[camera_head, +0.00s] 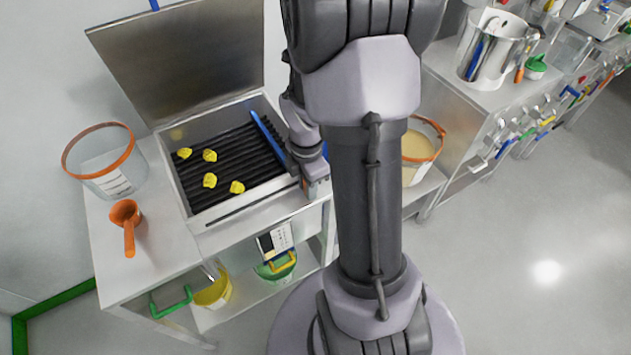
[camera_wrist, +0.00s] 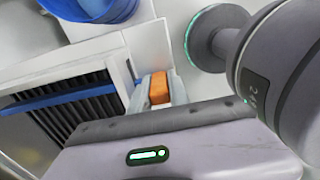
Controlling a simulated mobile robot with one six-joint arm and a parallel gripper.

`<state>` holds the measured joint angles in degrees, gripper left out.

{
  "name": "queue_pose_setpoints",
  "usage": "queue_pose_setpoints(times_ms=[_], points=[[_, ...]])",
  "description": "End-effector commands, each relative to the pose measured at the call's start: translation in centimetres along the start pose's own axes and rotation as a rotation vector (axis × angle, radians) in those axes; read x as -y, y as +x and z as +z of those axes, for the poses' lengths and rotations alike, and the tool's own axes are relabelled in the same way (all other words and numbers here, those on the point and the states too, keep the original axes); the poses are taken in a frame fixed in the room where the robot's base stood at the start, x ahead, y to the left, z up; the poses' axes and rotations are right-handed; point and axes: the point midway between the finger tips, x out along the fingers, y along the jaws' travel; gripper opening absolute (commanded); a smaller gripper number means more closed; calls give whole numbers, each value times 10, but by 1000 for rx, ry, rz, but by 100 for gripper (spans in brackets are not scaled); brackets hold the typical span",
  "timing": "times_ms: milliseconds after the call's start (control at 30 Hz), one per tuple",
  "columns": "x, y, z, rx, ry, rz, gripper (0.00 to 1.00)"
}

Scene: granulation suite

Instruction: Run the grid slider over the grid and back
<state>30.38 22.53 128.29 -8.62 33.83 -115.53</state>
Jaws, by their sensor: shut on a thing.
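The grid (camera_head: 225,160) is a set of dark slats in a steel box with its lid raised. The grid slider, a blue bar (camera_head: 268,138), lies across the slats near the right wall; it also shows in the wrist view (camera_wrist: 60,97). Several yellow lumps (camera_head: 209,180) lie on the slats left of the bar. My gripper (camera_head: 318,186) is at the box's front right corner, partly hidden by my arm. In the wrist view my gripper (camera_wrist: 159,76) is shut on an orange grip (camera_wrist: 158,91) just outside the box wall. Its join to the blue bar is hidden.
The raised lid (camera_head: 185,60) stands behind the box. A clear orange-rimmed bucket (camera_head: 105,170) and an orange scoop (camera_head: 127,222) stand on the bench at left. A bucket of pale powder (camera_head: 418,148) is at right. A blue container (camera_wrist: 92,8) shows in the wrist view.

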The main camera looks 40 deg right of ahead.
Motion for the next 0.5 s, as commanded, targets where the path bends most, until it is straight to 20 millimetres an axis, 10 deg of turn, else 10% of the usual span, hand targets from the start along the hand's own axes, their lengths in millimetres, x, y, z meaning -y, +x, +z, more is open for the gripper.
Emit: queue_pose_setpoints(times_ms=[500], points=[[0,0,-59,0,-3,0,0]])
